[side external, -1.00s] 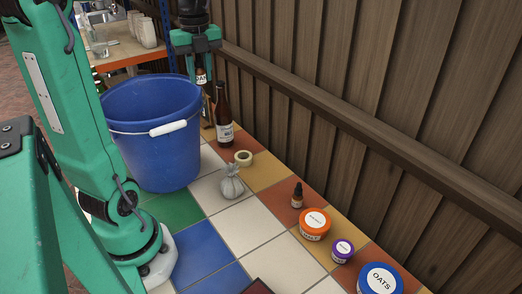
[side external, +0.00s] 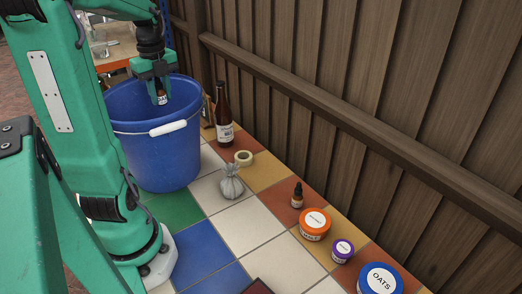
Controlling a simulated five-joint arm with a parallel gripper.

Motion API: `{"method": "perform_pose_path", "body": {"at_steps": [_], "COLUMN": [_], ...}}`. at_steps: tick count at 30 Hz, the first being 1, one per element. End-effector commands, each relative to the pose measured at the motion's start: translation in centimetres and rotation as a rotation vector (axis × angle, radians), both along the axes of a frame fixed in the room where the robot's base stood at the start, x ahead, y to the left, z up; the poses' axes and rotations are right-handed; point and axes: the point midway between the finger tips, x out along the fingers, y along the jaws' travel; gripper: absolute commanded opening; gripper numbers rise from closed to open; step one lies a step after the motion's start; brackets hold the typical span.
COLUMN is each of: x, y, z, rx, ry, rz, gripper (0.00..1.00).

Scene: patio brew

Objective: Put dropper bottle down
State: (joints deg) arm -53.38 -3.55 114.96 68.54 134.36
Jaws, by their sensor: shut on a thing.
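My gripper (side external: 159,84) is over the blue bucket (side external: 155,150), jaws pointing down. It is shut on a small dark brown dropper bottle (side external: 161,98) with a white label. The bottle's top is hidden between the jaws, and it hangs upright at about the bucket's rim. I cannot tell how far it reaches into the opening. Another dropper bottle (side external: 297,197), dark with a black top, stands upright on the tiles to the right, apart from my gripper.
A tall brown bottle (side external: 223,115), a tape roll (side external: 243,158) and a grey tied pouch (side external: 231,184) stand right of the bucket. Orange (side external: 315,224), purple (side external: 342,250) and blue-lidded (side external: 379,279) tubs line the wooden wall (side external: 370,100). White tiles in the middle are clear.

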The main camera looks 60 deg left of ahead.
Motion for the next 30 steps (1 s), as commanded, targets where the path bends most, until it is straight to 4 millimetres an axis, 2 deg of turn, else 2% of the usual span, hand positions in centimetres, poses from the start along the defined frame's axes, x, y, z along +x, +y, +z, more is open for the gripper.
{"method": "perform_pose_path", "body": {"at_steps": [1, 6, 12, 16, 26, 30], "x": [-0.1, -0.1, 0.0, 0.0, 0.0, 0.0], "y": [-0.1, -0.1, -0.1, 0.0, 0.0, -0.1], "z": [-1.5, -6.3, -10.3, -11.5, -12.3, -13.8], "rx": [-0.007, -0.007, -0.005, -0.001, -0.001, -0.003], "ry": [0.005, 0.005, 0.003, 0.001, 0.001, 0.002], "rz": [0.000, -0.001, -0.001, -0.001, -0.001, -0.001], "gripper": [0.04, 0.04, 0.04, 0.04, 0.04, 0.04]}}
